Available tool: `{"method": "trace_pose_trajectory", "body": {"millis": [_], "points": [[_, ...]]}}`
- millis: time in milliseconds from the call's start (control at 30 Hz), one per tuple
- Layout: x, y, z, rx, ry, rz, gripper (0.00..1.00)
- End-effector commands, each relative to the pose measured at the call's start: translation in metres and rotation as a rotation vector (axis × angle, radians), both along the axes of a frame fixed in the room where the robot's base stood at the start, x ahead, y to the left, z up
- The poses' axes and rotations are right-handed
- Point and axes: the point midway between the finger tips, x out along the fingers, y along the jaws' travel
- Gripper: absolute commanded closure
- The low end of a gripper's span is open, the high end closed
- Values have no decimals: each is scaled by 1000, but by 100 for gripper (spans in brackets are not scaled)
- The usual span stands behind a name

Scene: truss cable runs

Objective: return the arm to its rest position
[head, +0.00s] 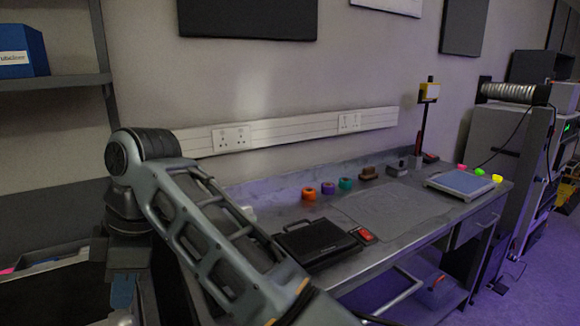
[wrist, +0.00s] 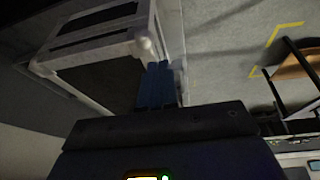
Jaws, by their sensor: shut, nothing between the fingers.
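My gripper (wrist: 160,85) shows in the wrist view as two blue fingers lying side by side, shut with nothing between them. The fingers are close in the picture to the corner of a white-framed unit (wrist: 143,45); I cannot tell whether they touch it. In the head view my arm (head: 215,235) rises from the lower right to a joint at the left, then bends down. The fingers cannot be made out clearly there.
A workbench (head: 405,235) carries a black case (head: 315,245), tape rolls (head: 308,194), a grey mat (head: 390,212) and a blue-topped device (head: 460,185). A shelf (head: 55,82) stands at left. The wrist view shows open floor (wrist: 225,50) with yellow markings.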

Motion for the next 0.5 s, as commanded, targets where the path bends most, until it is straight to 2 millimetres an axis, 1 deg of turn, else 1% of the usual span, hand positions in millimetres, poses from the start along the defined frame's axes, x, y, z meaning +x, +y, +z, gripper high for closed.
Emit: {"method": "trace_pose_trajectory", "body": {"millis": [33, 167, 367, 467, 500], "points": [[-1, -1, -8, 10, 5, -14, 100], [-3, -2, -26, 47, 17, -57, 100], [-9, -4, -60, 119, 37, -146, 100], [-14, -7, -82, 166, 50, -211, 100], [-17, -9, -92, 189, 58, -244, 100]]}}
